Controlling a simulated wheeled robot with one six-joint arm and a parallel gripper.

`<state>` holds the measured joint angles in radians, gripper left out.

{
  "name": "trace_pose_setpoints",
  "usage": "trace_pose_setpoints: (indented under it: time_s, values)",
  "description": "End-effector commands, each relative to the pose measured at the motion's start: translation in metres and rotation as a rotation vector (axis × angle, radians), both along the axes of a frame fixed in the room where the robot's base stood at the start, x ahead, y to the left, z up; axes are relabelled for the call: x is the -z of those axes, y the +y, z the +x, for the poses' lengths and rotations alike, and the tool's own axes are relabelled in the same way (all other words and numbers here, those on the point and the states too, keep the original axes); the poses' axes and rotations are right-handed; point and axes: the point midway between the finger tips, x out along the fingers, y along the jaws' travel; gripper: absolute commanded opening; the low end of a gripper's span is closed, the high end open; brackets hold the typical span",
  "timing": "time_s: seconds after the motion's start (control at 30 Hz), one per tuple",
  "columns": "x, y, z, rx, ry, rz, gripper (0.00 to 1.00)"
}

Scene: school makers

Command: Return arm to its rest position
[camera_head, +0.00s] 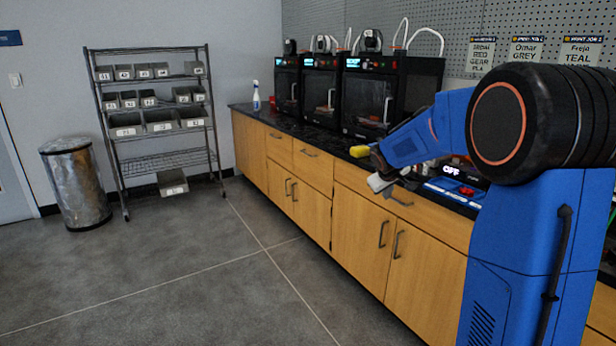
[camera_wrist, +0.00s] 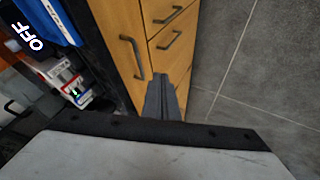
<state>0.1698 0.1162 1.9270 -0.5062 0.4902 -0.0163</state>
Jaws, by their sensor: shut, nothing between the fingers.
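My arm reaches from the right of the head view, its blue forearm over the counter's front edge. My gripper (camera_head: 380,184) hangs in front of the wooden drawers, partly hidden by the arm in that view. In the wrist view my gripper (camera_wrist: 163,98) shows as two dark fingers pressed together, with nothing between them. The fingers point down along the cabinet front, over the floor side.
The dark counter (camera_head: 327,135) carries several black 3D printers (camera_head: 366,95) and a spray bottle (camera_head: 256,96). A yellow object (camera_head: 360,151) is near my forearm. A blue panel marked OFF (camera_wrist: 47,20) lies beside the drawers. A wire shelf (camera_head: 155,140) and metal bin (camera_head: 76,185) stand left. The floor (camera_head: 190,285) is clear.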

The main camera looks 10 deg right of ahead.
Motion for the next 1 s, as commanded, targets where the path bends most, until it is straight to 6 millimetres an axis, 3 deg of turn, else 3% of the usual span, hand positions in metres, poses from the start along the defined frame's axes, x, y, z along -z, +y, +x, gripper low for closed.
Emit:
trace_pose_setpoints:
  time_s: [0.13,0.27,0.63,1.0]
  values:
    - [-0.007,0.007,-0.015,0.008,0.001,0.011,0.00]
    - [-0.020,0.022,-0.050,0.026,0.003,0.039,0.00]
    - [-0.040,0.074,-0.179,0.079,0.031,0.149,0.00]
    - [-0.031,0.120,-0.308,0.111,0.070,0.268,0.00]
